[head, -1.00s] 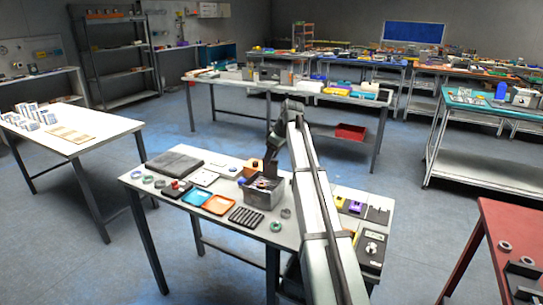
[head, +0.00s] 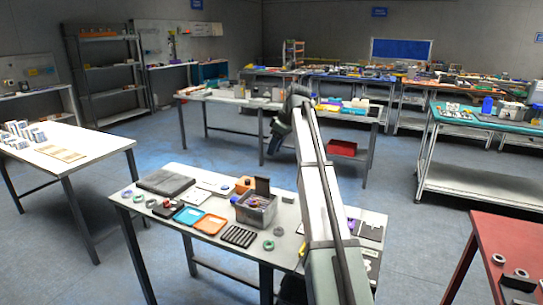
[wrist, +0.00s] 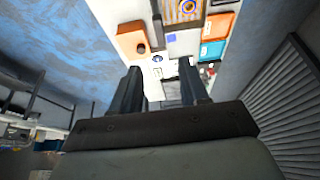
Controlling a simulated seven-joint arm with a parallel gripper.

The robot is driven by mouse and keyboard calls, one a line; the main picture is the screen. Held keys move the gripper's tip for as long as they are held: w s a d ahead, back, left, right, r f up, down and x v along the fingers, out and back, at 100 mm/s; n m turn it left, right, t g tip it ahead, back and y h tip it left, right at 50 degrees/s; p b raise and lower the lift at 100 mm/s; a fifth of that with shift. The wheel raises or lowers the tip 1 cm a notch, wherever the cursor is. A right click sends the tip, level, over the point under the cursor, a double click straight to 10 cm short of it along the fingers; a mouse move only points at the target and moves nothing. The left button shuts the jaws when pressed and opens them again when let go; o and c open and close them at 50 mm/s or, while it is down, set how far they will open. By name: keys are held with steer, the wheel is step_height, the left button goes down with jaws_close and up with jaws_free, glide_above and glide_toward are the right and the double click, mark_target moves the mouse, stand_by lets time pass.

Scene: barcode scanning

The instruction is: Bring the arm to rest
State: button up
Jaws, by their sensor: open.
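My gripper (wrist: 160,68) shows in the wrist view with two dark fingers apart and nothing seen between them. It is above the work table, pointing down at it. In the head view my arm rises over the right part of the table and bends at the top; the fingers cannot be made out there. A grey bin (head: 257,210) with small items inside stands on the table (head: 172,228), left of my arm. A dark upright piece (head: 262,186) shows at the bin's back.
An orange tray (head: 209,225) and a blue tray (head: 188,215) lie left of the bin. A black ribbed rack (head: 239,236) is in front of it. A dark flat pad (head: 166,183) is at the back left. A red table (head: 484,240) stands at right. Floor (head: 420,245) between is clear.

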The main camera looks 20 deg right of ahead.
steer(key=shift+s+d+r, duration=0.15)
steer(key=shift+r, duration=0.35)
